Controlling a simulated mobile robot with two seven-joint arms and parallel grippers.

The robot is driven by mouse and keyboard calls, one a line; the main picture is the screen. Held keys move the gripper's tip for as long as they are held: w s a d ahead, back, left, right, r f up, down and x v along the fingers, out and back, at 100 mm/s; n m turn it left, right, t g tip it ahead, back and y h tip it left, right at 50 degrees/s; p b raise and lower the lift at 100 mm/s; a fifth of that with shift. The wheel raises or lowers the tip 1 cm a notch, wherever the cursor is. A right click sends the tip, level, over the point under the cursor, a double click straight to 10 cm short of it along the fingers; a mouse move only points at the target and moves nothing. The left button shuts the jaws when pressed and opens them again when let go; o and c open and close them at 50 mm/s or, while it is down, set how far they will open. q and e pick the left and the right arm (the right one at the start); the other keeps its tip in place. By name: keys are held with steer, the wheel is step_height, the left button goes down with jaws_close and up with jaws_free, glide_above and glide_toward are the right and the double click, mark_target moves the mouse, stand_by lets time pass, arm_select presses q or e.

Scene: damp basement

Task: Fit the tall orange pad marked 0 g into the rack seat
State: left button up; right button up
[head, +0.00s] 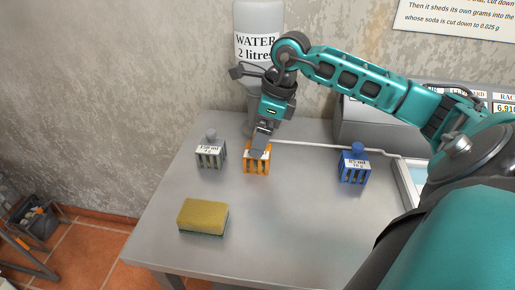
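An orange block with slots in its front (257,166) stands upright on the grey table, between a grey one and a blue one. Its label is mostly covered, so I cannot read a 0 g mark. My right gripper (262,142) points down from above with its fingers at the top of the orange block. The fingers hide the block's top, and I cannot tell whether they are closed on it. My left gripper is not in view. I cannot make out a rack seat for certain.
A grey block (210,154) and a blue block (354,166) stand either side. A yellow sponge (203,215) lies at the front left. A water bottle (258,20) stands behind my gripper. A grey machine (375,122) is at the back right. The table's front middle is clear.

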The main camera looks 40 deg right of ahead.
steer(key=shift+x, duration=2.75)
steer(key=shift+w+d, duration=0.15)
steer(key=shift+c, duration=0.3)
steer(key=c, duration=1)
steer(key=shift+r, duration=0.15)
